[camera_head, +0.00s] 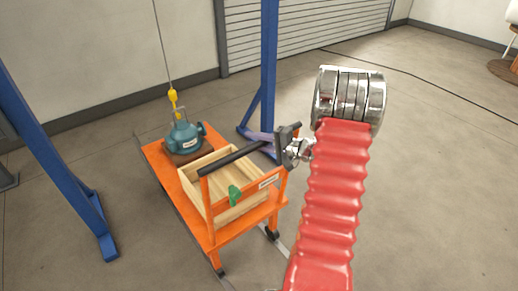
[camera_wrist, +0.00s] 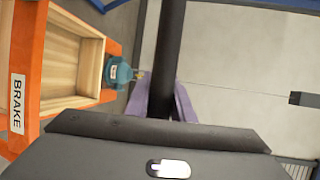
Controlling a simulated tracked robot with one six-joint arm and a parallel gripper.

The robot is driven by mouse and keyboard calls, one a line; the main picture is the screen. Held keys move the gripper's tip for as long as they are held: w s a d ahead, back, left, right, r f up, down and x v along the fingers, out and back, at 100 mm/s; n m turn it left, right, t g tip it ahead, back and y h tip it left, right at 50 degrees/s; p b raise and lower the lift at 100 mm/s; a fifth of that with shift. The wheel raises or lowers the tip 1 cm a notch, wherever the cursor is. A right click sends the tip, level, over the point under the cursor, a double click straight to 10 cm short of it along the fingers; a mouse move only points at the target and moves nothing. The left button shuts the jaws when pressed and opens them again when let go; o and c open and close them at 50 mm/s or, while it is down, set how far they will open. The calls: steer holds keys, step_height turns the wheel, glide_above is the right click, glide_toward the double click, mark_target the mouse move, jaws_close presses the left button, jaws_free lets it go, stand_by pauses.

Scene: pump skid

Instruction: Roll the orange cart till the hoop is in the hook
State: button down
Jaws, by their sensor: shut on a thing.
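The orange cart (camera_head: 228,234) stands on the floor, with a teal pump (camera_head: 183,138) on its far end. A grey hoop (camera_head: 184,114) stands on top of the pump. The yellow hook (camera_head: 173,97) hangs on a cable close to the hoop's upper left; I cannot tell whether it is inside. My gripper (camera_head: 282,143) is shut on the right end of the cart's black handle bar (camera_head: 235,157). In the wrist view the bar (camera_wrist: 167,50) runs up from the dark jaw, with the pump (camera_wrist: 120,75) to its left.
A wooden box (camera_head: 208,190) sits on the cart's near end. Blue posts stand left (camera_head: 55,150) and behind (camera_head: 268,60). The floor (camera_head: 440,180) at right is clear.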

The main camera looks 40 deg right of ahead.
steer(key=w, duration=0.3)
steer(key=shift+w+f, duration=0.25)
steer(key=shift+w, duration=0.05)
steer(key=c, duration=1.8)
jaws_free()
steer(key=shift+o, duration=1.3)
steer(key=shift+d+r, duration=0.1)
steer(key=shift+r, duration=0.05)
steer(key=v, duration=1.3)
steer(key=shift+s+d, duration=0.2)
steer(key=shift+s, duration=0.1)
